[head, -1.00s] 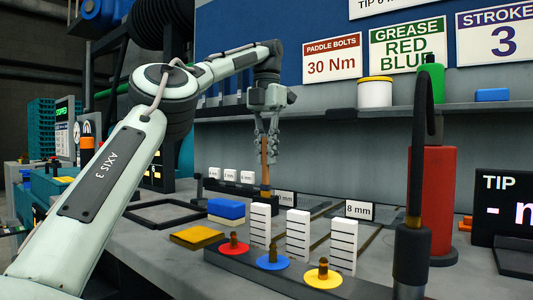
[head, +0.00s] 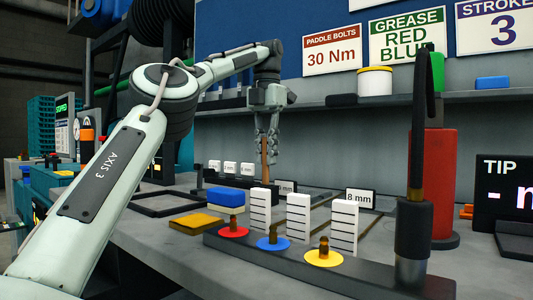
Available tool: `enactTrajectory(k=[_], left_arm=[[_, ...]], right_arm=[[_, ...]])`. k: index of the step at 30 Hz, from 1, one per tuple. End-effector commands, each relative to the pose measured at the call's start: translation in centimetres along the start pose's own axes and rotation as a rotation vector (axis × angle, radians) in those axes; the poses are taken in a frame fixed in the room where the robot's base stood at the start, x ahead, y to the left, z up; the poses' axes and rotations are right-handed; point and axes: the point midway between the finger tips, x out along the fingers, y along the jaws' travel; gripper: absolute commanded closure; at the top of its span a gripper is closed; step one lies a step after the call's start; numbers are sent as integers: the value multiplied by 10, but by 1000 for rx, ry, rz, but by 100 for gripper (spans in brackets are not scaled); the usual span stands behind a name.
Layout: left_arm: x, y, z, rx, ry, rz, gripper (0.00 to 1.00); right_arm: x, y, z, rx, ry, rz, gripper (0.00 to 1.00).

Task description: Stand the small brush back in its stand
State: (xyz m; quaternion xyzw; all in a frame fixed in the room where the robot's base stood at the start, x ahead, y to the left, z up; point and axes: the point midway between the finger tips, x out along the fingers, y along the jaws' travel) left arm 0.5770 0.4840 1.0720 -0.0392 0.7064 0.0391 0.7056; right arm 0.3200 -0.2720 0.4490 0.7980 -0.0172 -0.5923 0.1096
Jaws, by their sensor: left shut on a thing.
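My left gripper (head: 267,133) points down over the back of the grey bench and is shut on the small brush (head: 264,152). The brush is upright, with its slim wooden handle between the fingers. Its lower end is near the bench behind the white ruled blocks and partly hidden. I cannot make out the brush's stand clearly, nor whether the brush touches anything below. My right gripper is not in view.
White ruled blocks (head: 298,218) and a dark rail with red, blue and yellow discs (head: 323,258) stand in front. A shelf (head: 300,108) runs behind.

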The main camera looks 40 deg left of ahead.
Motion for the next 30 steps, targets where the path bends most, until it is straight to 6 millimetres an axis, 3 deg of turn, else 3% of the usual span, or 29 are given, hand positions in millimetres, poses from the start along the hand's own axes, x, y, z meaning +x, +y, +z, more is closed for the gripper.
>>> enactTrajectory(k=[8, 9, 15, 25, 30], left_arm=[[8, 0, 0, 0, 0, 0, 100], [7, 0, 0, 0, 0, 0, 85], [7, 0, 0, 0, 0, 0, 63], [5, 0, 0, 0, 0, 0, 63], [-8, 0, 0, 0, 0, 0, 63]], right_arm=[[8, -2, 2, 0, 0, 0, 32], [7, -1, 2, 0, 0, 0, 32], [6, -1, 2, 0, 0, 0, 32], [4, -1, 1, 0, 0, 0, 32], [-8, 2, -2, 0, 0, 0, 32]])
